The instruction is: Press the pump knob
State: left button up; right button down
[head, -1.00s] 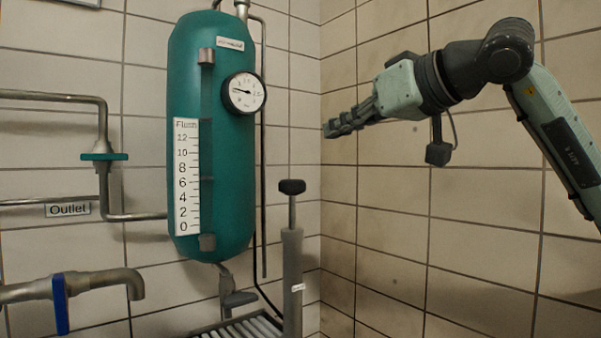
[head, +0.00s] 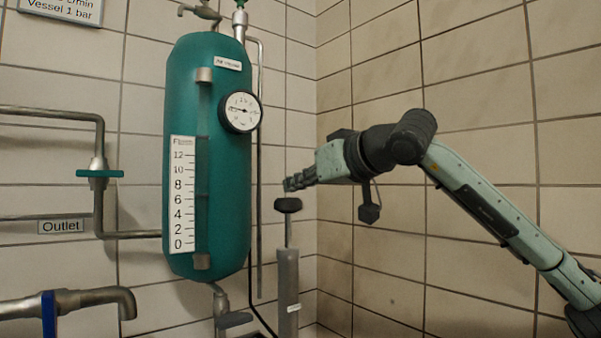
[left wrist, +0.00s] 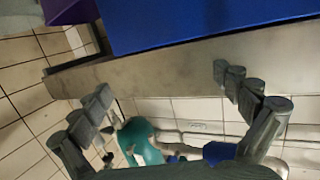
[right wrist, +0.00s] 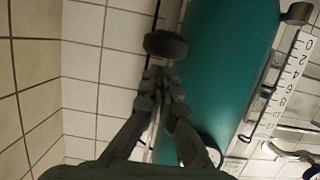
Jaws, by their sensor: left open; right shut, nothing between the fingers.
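The pump knob (head: 288,205) is a black cap on a thin rod that stands up from a grey pump cylinder (head: 288,285). My right gripper (head: 289,184) is shut and empty, just above the knob in the head view. In the right wrist view the knob (right wrist: 165,45) lies just beyond the closed fingertips (right wrist: 158,82). I cannot tell whether they touch; a small gap seems to show. My left gripper (left wrist: 165,95) is open and empty in the left wrist view, and it is outside the head view.
A teal pressure vessel (head: 207,150) with a round gauge (head: 240,111) and a level scale (head: 183,195) stands left of the pump. Pipes with a teal valve handle (head: 99,173) and a blue one (head: 49,315) run at the left. A blue surface (left wrist: 200,20) shows near my left gripper.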

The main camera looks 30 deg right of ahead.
aim_at(296, 203)
pick_arm(q)
jog(key=shift+d+r, duration=0.25)
jog(key=shift+r, duration=0.25)
pick_arm(e)
jog(key=shift+f, duration=0.3)
notch_tip(296, 203, down, 3)
jog(key=shift+r+b, duration=0.1)
jog(key=shift+b, duration=0.8)
notch_tip(296, 203, down, 3)
jog(key=shift+f+b, duration=0.2)
jog(key=shift+b, duration=0.8)
pick_arm(q)
jog(key=s+d+r+t+h, duration=0.2)
jog(key=r+t, duration=0.6)
jog(key=r, duration=0.5)
jog(key=shift+s+d+h, duration=0.15)
jog(key=shift+s+h, duration=0.45)
jog(key=shift+h, duration=0.3)
pick_arm(e)
jog(key=shift+f, duration=0.1)
